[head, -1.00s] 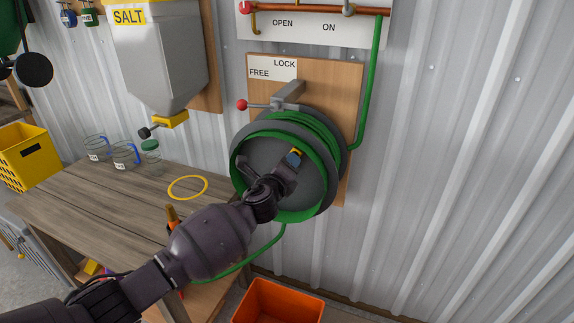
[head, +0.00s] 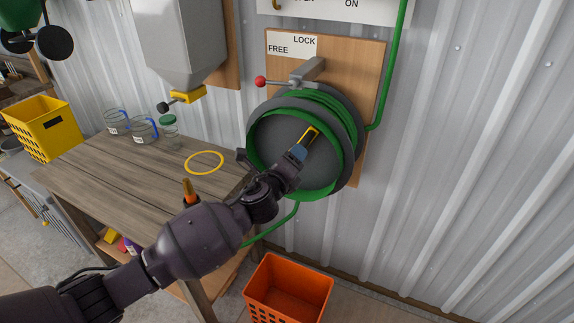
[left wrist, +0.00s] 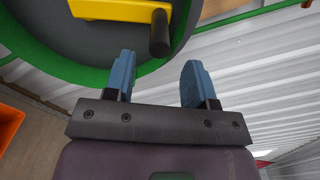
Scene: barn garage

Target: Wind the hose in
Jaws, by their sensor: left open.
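The hose reel (head: 264,160) is a dark grey drum with a green rim and green hose (head: 330,103) wound on it, fixed to a wooden wall board. A yellow crank arm (head: 311,136) lies across its face; its black handle (left wrist: 159,34) shows in the left wrist view. My left gripper (head: 300,153) is in front of the reel face, open and empty, its blue fingers (left wrist: 158,78) just short of the handle. The red-knobbed lever (head: 260,81) above the reel points left, below the FREE label. Hose hangs below the reel (head: 285,222). My right gripper is out of view.
A wooden workbench (head: 110,185) stands left of the reel with jars (head: 144,130) and a yellow ring (head: 204,162) on it. An orange crate (head: 262,300) is on the floor below. A grey hopper (head: 182,50) hangs at upper left. The right wall is bare.

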